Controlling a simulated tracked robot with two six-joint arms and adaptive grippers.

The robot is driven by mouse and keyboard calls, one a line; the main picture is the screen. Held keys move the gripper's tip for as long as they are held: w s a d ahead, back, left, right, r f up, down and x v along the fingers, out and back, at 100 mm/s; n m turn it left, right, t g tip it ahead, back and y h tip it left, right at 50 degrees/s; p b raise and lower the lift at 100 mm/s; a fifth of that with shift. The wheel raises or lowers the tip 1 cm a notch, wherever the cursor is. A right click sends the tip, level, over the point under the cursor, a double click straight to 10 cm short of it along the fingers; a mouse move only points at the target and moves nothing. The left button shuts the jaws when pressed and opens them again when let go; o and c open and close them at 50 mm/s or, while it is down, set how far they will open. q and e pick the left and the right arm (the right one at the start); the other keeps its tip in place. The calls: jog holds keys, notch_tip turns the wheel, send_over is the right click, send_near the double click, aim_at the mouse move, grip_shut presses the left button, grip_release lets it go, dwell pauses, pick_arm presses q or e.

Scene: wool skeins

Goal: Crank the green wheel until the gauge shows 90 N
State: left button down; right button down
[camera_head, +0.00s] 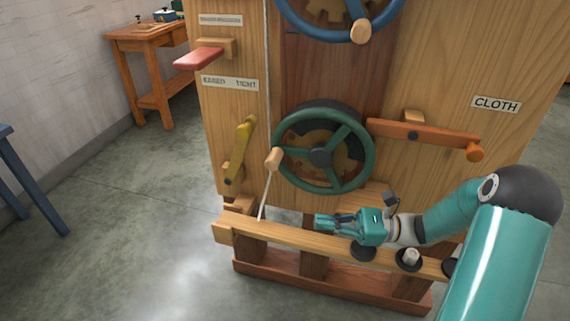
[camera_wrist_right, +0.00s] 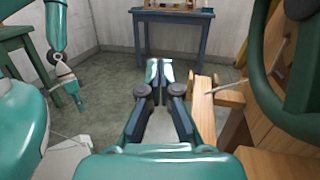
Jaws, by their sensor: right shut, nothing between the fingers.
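The green wheel (camera_head: 364,150) is mounted upright on the wooden machine front in the head view. Its wooden crank knob (camera_head: 273,158) is at the wheel's left side. In the right wrist view part of the wheel (camera_wrist_right: 260,75) shows large at the right edge. My right gripper (camera_head: 318,223) is shut and empty, below the wheel, apart from its rim and knob; its fingertips (camera_wrist_right: 159,70) meet in the right wrist view. My left gripper (camera_wrist_right: 78,98) hangs at the left of that view, too small to read. I see no readable gauge in newtons.
A blue wheel (camera_head: 290,18) is above. An orange lever (camera_head: 425,134) is right of the green wheel, a yellow lever (camera_head: 240,150) left. A red paddle (camera_head: 199,58) is higher, near an EASED/TIGHT label (camera_head: 230,83). A wooden rail (camera_head: 290,237) runs below.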

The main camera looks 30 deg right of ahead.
jog(key=w+d+r+m+t+h, duration=0.1)
jog(key=d+m+t+h, duration=0.2)
jog(key=d+t, duration=0.1)
pick_arm(q)
jog(key=shift+w+a+r, duration=0.1)
jog(key=shift+w+r, duration=0.1)
jog(key=shift+r, duration=0.25)
pick_arm(e)
jog(key=d+r+x, duration=0.1)
jog(key=r+x, duration=0.2)
jog(key=x, duration=0.9)
jog(key=shift+w, duration=0.45)
jog(key=shift+a, duration=0.15)
